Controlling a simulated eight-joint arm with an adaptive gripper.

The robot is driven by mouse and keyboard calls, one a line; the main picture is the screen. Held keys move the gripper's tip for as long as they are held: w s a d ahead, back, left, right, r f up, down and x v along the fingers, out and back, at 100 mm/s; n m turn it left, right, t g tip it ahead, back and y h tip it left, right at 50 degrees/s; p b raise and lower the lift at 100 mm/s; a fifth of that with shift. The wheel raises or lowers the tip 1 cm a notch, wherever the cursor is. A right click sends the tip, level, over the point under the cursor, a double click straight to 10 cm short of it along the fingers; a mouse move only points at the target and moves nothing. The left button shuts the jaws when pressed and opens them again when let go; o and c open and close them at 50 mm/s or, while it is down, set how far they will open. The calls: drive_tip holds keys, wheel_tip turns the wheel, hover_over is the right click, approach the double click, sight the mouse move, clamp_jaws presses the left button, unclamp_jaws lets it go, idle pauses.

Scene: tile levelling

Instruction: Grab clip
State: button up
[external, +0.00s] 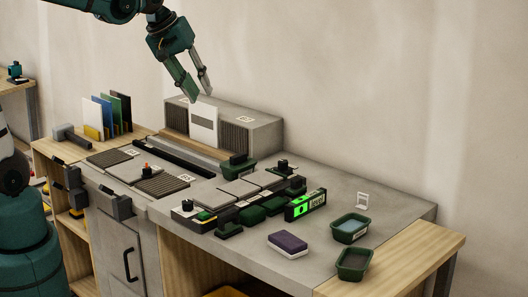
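A small white piece with an open frame, which looks like a levelling clip (362,200), stands on the grey worktop (395,205) at the right. It is behind the green bins and clear of other things. My gripper (200,95) is high at the upper left of the worktop, pointing down.
Green bins (354,264) stand at the right edge. A purple-and-white sponge (288,244) lies in front. A green-lit level (305,206), grey tiles (238,188) and dark green pieces crowd the middle. A ribbed grey block (254,129) with a white card (203,124) stands behind.

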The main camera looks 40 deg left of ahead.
drive_tip(key=w+d+f+n+g, duration=0.1)
drive_tip(key=w+d+f+n, duration=0.15)
drive_tip(key=w+d, duration=0.6)
drive_tip(key=n+g+h, duration=0.3)
drive_tip(key=n+g, duration=0.1)
drive_tip(key=n, duration=0.6)
approach(363, 194)
drive_tip(key=x, duration=0.2)
drive_tip(key=shift+s+d, duration=0.15)
drive_tip(key=shift+d, duration=0.05)
drive_tip(key=shift+f, duration=0.15)
drive_tip(key=shift+x, duration=1.2)
drive_tip(key=shift+f, duration=0.1)
drive_tip(key=shift+w+x, duration=0.15)
drive_tip(key=shift+x, duration=1.1)
drive_tip(key=shift+w+x, duration=0.1)
drive_tip(key=shift+x, duration=1.2)
